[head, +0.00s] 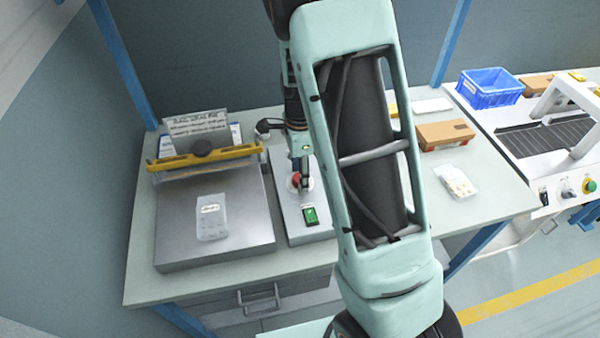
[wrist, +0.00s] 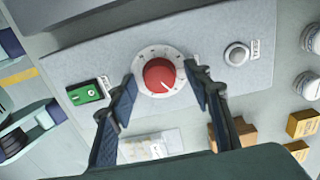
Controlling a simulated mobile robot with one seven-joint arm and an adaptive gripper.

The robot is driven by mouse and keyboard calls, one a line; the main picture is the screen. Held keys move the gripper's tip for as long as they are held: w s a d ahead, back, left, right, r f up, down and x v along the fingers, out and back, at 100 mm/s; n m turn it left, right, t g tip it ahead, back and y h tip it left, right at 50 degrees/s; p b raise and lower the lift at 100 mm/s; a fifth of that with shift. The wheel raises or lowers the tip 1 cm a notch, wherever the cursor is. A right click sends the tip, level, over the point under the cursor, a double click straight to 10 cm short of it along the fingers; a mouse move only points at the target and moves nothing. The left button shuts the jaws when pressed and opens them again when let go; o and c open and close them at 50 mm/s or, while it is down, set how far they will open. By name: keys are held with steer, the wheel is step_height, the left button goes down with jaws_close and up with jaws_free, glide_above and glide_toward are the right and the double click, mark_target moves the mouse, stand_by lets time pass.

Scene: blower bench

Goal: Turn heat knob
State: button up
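The heat knob is a red round knob (wrist: 160,75) with a white pointer mark, on a white numbered dial on a grey panel. The pointer faces the lower right in the wrist view. My gripper (wrist: 162,76) is open, with one dark finger on each side of the dial and visible gaps between the fingers and the red knob. In the head view my gripper (head: 301,174) is over the grey control box (head: 309,232), and part of the red knob (head: 294,181) shows beside it.
A green switch (wrist: 87,93) and a round silver button (wrist: 237,53) flank the knob. Left of the box is a grey plate machine (head: 172,222) with a yellow bar (head: 205,158). A cardboard box (head: 445,134) and blue crate (head: 490,88) are at the right.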

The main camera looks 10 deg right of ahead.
step_height(320, 180, up, 12)
stand_by(0.6)
stand_by(0.4)
